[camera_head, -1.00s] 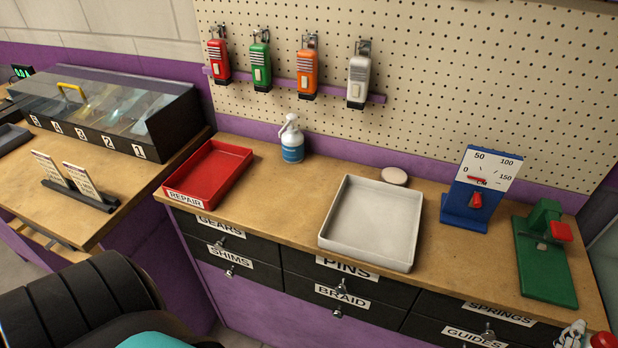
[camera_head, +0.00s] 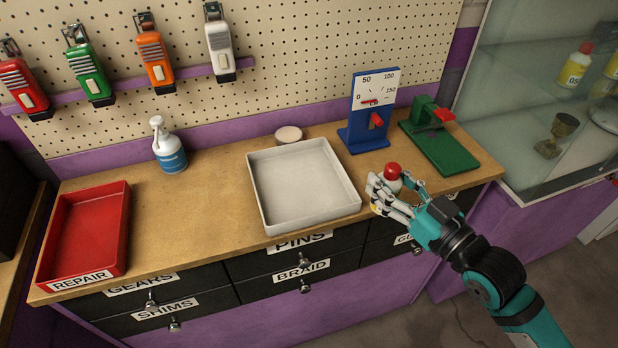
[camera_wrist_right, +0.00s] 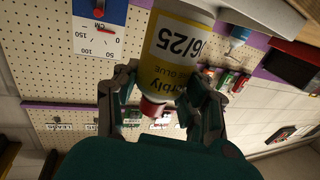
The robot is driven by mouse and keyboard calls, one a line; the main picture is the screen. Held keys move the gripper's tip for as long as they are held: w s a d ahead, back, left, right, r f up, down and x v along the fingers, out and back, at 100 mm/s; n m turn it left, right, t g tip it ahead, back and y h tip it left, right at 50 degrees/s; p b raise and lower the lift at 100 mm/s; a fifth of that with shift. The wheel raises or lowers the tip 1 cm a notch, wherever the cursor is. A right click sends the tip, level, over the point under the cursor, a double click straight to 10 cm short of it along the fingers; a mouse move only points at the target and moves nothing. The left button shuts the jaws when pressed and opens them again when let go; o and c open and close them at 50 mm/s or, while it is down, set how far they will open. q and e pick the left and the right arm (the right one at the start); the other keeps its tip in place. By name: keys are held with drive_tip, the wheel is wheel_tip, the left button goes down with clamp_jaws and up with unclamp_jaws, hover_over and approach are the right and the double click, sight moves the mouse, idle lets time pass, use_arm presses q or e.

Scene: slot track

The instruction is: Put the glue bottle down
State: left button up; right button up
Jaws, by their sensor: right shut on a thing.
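The glue bottle shows its red cap (camera_head: 393,171) in the head view, with most of its body hidden behind my fingers. My right gripper (camera_head: 394,192) is shut around the bottle near the counter's front edge, to the right of the grey tray. The bottle looks upright, cap up. Its base is hidden in the head view, so I cannot tell its height over the counter. My left gripper is out of view.
The grey tray (camera_head: 350,203) is empty, as is the red REPAIR tray (camera_head: 123,240). A blue gauge (camera_head: 365,135) and a green press (camera_head: 445,155) stand behind my gripper. A pump bottle (camera_head: 170,155) and a round pale disc (camera_head: 288,133) stand near the pegboard. Bare wood lies between the trays.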

drive_tip(key=w+a+f+p, duration=0.1)
drive_tip(key=w+a, duration=0.1)
drive_tip(key=a, duration=0.2)
drive_tip(key=w+a+f+p, duration=0.1)
drive_tip(key=w+a, duration=0.2)
drive_tip(key=a, duration=0.1)
drive_tip(key=w+a+f+p, duration=0.1)
drive_tip(key=w+a+f, duration=0.1)
drive_tip(key=w+a, duration=0.1)
drive_tip(key=shift+w+a, duration=0.1)
drive_tip(key=shift+a, duration=0.5)
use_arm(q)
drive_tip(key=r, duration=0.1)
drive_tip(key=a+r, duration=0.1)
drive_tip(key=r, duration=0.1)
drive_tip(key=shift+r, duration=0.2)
use_arm(e)
drive_tip(key=shift+f, duration=0.35)
drive_tip(key=shift+f, duration=0.15)
drive_tip(key=o, duration=1.2)
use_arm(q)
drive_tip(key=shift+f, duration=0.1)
